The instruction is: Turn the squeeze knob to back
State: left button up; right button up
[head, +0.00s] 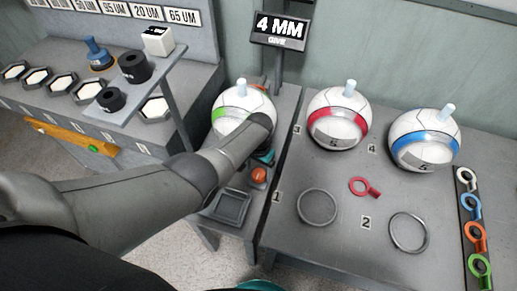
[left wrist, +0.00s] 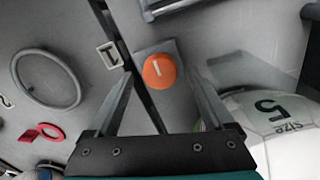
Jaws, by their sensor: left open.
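The orange round knob (head: 259,174) sits on a small plate at the right side of the narrow table, in front of the ball with the green band (head: 226,112). In the left wrist view the knob (left wrist: 158,71) carries a short white mark, tilted slightly from the line of the fingers. My left gripper (head: 264,160) reaches over the knob from behind in the head view, its fingers mostly hidden. In the left wrist view the open fingers (left wrist: 161,88) stand on either side of the knob, with gaps. My right gripper is not in view.
The green-banded ball (left wrist: 275,128) is close to one finger. A sign reading 4 MM (head: 280,30) stands behind. Red (head: 339,115) and blue (head: 424,138) banded balls, grey rings (head: 318,190) and a red ring (head: 361,186) are on the right table. A square tray (head: 231,206) lies in front.

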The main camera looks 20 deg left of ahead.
aim_at(258, 174)
pick_arm(q)
notch_tip(258, 174, up, 14)
jog(key=p, duration=0.6)
jog(key=shift+f+p, duration=0.15)
jog(key=shift+p, duration=0.15)
jog(key=shift+s+f, duration=0.1)
jog(key=shift+s, duration=0.05)
